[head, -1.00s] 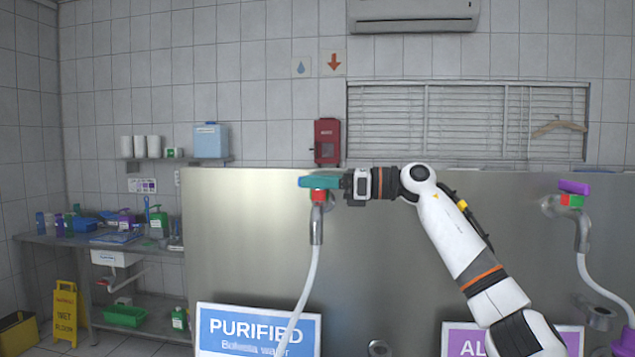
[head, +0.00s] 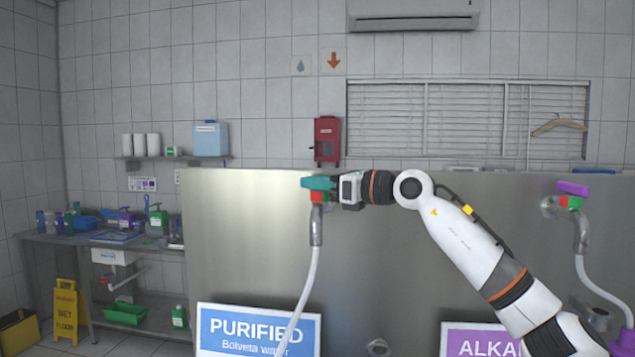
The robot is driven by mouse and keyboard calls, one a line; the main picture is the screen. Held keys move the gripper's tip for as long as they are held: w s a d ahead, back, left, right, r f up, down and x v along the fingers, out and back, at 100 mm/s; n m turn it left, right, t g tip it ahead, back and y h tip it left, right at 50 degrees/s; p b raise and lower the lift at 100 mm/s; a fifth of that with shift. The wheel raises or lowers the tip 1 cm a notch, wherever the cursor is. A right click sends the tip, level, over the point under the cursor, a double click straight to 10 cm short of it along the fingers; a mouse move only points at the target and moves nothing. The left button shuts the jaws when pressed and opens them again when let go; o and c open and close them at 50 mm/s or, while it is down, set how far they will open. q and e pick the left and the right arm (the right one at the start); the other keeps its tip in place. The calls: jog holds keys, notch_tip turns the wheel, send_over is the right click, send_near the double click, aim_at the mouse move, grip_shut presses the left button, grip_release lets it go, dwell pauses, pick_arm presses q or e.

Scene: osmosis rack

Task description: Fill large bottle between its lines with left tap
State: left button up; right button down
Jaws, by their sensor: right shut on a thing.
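The left tap has a teal handle (head: 317,183) over a red part (head: 318,197) and a metal spout (head: 316,227) with a white hose (head: 306,290) hanging down, on the metal panel above the PURIFIED sign. My right gripper (head: 335,188) reaches in from the right and is shut on the teal handle. The handle looks short, turned partly along my line of sight. The large bottle and the hose's lower end are not in view. My left gripper is not in view. I cannot see whether water flows.
The right tap, with a purple handle (head: 573,188) and its own hose, stands at the far right above the ALKALINE sign (head: 480,340). The metal panel (head: 250,240) fills the middle. A cluttered side table (head: 90,240) and a yellow floor sign (head: 68,310) stand at left.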

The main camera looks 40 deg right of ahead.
jog(key=shift+r, duration=0.1)
jog(key=c, duration=1.5)
grip_release()
jog(key=shift+o, duration=0.2)
jog(key=shift+s+d+f+b, duration=0.2)
jog(key=shift+s+f+b, duration=0.05)
jog(key=shift+s+b, duration=0.2)
jog(key=b+v, duration=0.5)
jog(key=v, duration=0.6)
jog(key=shift+r+b, duration=0.2)
jog(key=shift+b, duration=0.2)
